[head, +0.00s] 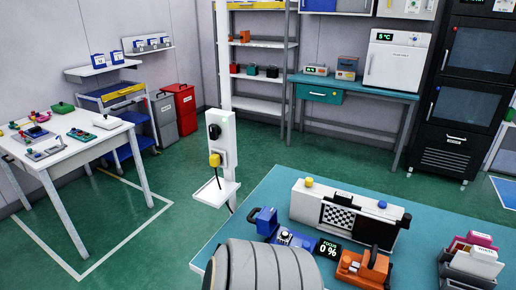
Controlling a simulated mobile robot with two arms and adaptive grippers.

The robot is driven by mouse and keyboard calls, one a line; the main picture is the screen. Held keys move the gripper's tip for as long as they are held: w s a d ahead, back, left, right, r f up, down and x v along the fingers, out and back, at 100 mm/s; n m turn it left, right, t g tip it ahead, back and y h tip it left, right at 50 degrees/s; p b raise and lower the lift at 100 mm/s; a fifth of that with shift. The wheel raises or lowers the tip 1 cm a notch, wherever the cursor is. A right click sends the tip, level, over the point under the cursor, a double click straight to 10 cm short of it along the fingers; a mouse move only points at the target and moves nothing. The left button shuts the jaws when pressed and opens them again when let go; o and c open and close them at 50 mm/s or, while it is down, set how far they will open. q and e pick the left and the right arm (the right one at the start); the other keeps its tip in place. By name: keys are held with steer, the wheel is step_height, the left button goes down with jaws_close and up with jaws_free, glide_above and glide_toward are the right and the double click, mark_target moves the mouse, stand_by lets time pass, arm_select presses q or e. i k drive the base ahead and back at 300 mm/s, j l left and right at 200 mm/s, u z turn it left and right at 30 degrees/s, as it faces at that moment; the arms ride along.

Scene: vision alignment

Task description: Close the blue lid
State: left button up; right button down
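On the teal bench (245,213) at the lower middle stands a blue device (290,238) with a small raised blue part (265,221) at its left end. This raised part looks like a tilted-up lid, but it is too small to be sure. Neither of my grippers shows in the head view. The near part of the bench is partly hidden by a grey ribbed shape.
A white panel with a checkerboard (338,219) stands behind the blue device. An orange device (362,268) sits in front of it, and a holder with pink and white items (474,257) is at right. A white post (222,150) rises beyond the bench. Green floor (180,215) is clear at left.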

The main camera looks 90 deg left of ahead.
mark_target(266, 221)
steer(key=k+j+u, duration=0.3)
steer(key=j+u, duration=0.15)
steer(key=j, duration=0.15)
steer(key=k+j+u, duration=0.2)
steer(key=j, duration=0.15)
steer(key=j+u, duration=0.2)
steer(key=j, duration=0.15)
